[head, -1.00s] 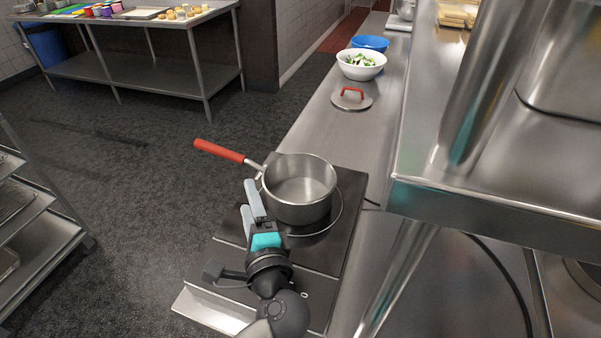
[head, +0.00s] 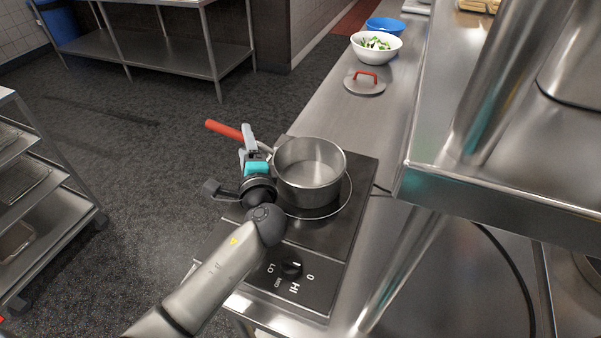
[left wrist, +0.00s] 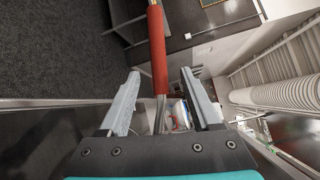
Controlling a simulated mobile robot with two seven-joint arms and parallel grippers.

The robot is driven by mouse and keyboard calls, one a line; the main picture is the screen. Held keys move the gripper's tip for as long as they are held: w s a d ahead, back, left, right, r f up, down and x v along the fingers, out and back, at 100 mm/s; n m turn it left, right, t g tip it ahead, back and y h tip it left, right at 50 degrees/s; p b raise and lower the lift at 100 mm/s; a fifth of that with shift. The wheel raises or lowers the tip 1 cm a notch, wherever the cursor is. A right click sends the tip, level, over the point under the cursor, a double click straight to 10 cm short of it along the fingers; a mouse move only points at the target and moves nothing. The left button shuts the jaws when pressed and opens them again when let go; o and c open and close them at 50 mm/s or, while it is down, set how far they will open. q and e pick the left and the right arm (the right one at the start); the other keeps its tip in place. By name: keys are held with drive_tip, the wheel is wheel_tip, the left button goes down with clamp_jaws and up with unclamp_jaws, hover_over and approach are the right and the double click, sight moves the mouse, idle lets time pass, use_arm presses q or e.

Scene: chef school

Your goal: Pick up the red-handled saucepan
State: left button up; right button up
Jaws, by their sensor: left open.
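The saucepan (head: 309,172) is shiny metal and sits upright on the black hot plate (head: 316,238). Its red handle (head: 223,129) points to the upper left, out past the counter edge. My left gripper (head: 245,143) is open at the handle, beside the pan's left wall. In the left wrist view the red handle (left wrist: 157,54) runs down between the two open fingers (left wrist: 156,98), with its metal stem between them. A gap shows on both sides of the stem. The head view hides part of the stem behind the gripper. My right gripper is not in view.
A lid with a red grip (head: 365,83), a white bowl of greens (head: 376,47) and a blue bowl (head: 385,25) stand farther along the counter. A metal shelf (head: 500,190) overhangs on the right. A rack (head: 45,200) stands left, with open floor between.

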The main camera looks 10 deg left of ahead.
sight(243, 140)
use_arm(q)
drive_tip(key=x, duration=0.3)
drive_tip(key=shift+a, duration=0.3)
clamp_jaws()
idle(1.2)
